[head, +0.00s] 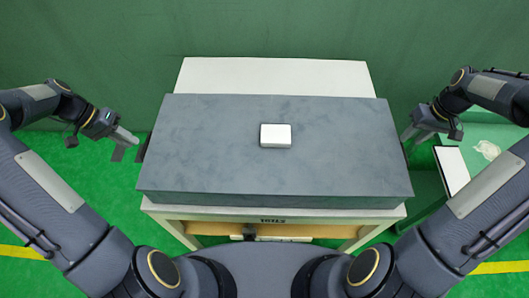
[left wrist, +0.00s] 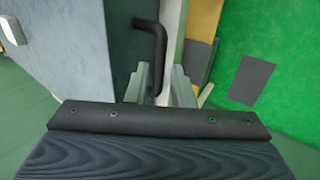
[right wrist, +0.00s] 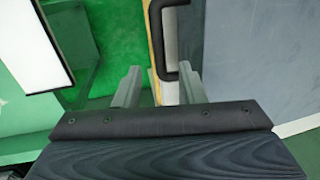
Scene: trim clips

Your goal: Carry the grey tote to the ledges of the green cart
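The grey tote (head: 220,150) is a wide, flat-topped box resting level on a white table. A black bar handle sticks out from each end. My left gripper (head: 132,143) is at the tote's left end, open. In the left wrist view the left handle (left wrist: 151,35) reaches down between its fingers, which do not close on it. My right gripper (head: 407,136) is at the right end, open. In the right wrist view the right handle (right wrist: 157,45) lies between its spread fingers. A green cart (head: 487,131) stands at the right, partly hidden by my right arm; its ledges are not clearly visible.
A small white box (head: 275,142) lies on top of the tote. The white table (head: 275,72) shows behind and below it, with a label at its front. A white panel (head: 452,168) lies at the cart. Green floor (head: 95,175) is open at left, with yellow floor lines.

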